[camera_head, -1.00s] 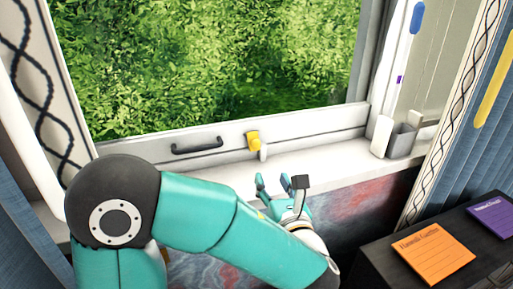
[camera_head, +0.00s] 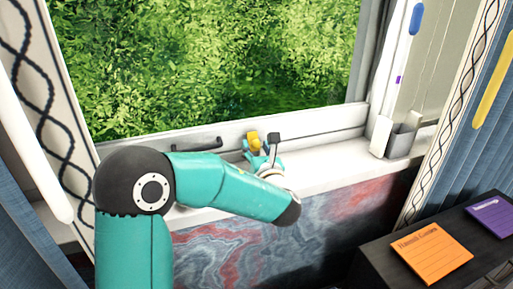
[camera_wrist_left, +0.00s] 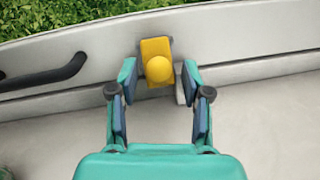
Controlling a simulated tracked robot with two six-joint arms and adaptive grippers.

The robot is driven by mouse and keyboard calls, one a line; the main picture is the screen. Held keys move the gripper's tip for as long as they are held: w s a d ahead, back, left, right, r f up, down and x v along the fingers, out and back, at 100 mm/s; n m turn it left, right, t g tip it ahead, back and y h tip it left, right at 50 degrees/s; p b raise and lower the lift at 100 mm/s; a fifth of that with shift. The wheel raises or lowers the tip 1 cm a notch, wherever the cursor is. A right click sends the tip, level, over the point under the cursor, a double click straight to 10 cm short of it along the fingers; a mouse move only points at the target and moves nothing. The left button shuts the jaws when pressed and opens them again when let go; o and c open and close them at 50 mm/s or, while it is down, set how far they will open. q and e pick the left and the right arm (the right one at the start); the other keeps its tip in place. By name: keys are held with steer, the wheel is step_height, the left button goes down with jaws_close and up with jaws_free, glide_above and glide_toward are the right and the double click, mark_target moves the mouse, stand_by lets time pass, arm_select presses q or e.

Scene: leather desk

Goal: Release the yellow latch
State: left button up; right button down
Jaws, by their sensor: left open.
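The yellow latch (camera_head: 253,138) is on the lower rail of the white window frame. My left gripper (camera_head: 262,151) is at the latch, just above the white sill. In the left wrist view the open fingers (camera_wrist_left: 158,82) stand on either side of the latch's lower part, with visible gaps, and nothing is held. My right gripper is not in view.
A grey holder (camera_head: 402,140) stands on the sill's right end. An orange notebook (camera_head: 432,256) and a purple one (camera_head: 489,215) lie on a dark surface, front right.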

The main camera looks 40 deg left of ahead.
mark_target(255, 136)
arm_select(q)
steer(key=shift+a, duration=0.1)
steer(key=c, duration=0.9)
steer(key=shift+r+p, duration=0.4)
steer(key=shift+p, duration=0.5)
jaws_close()
steer(key=r+g+h+p, duration=0.1)
steer(key=h+p, duration=0.1)
steer(key=p, duration=0.5)
steer(key=r+g+h+p, duration=0.2)
steer(key=h+p, duration=0.1)
steer(key=p, duration=0.5)
steer(key=r+g+h+p, duration=0.1)
steer(key=h+p, duration=0.2)
steer(key=p, duration=0.5)
steer(key=shift+w+a+r+n+g, duration=0.2)
steer(key=shift+a+r+n+g, duration=0.05)
steer(key=shift+r+n+g, duration=0.15)
steer(key=shift+w+a+g+h+p, duration=0.15)
steer(key=shift+g+h+p, duration=0.25)
steer(key=shift+h+p, duration=0.5)
steer(key=o, duration=0.9)
jaws_free()
steer(key=shift+f, duration=0.15)
